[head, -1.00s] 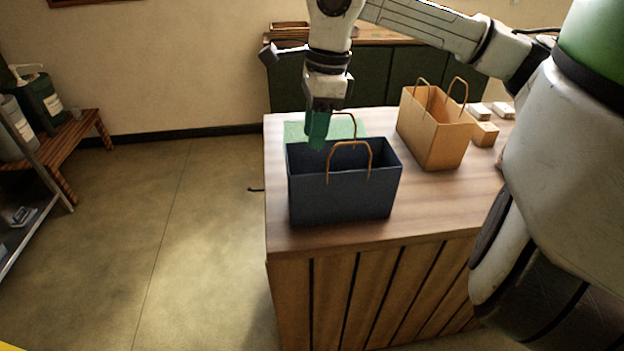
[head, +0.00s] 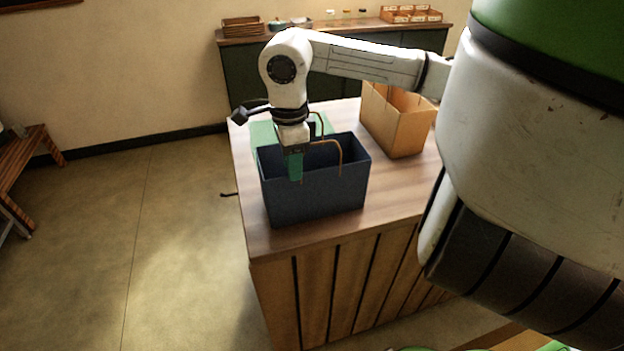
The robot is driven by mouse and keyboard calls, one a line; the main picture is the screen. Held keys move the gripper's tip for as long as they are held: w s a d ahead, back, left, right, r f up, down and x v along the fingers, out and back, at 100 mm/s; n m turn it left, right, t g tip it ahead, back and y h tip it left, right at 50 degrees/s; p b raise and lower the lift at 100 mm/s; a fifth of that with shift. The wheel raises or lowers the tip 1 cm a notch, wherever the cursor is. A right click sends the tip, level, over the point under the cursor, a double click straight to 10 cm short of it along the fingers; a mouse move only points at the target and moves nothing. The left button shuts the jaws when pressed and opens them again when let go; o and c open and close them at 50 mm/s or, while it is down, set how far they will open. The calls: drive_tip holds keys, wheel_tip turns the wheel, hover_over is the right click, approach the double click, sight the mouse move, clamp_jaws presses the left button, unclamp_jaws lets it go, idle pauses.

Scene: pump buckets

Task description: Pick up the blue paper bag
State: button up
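The blue paper bag (head: 318,192) stands upright on the wooden counter (head: 262,233), near its left end. It is dark blue and open at the top, with two tan loop handles. My gripper (head: 295,178) points down at the bag's left part, and its green fingers overlap the bag's opening and upper edge. I cannot tell whether the fingers are inside the bag, around its rim or in front of it. The gap between the fingers does not show clearly.
A tan paper bag (head: 398,125) stands behind and to the right on the counter. A green item (head: 263,131) lies behind the blue bag. A dark cabinet with trays and jars stands at the back wall. A slatted bench (head: 28,160) is far left; the floor between is clear.

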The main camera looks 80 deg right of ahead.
drive_tip(key=shift+f, duration=1.1)
clamp_jaws()
idle(0.6)
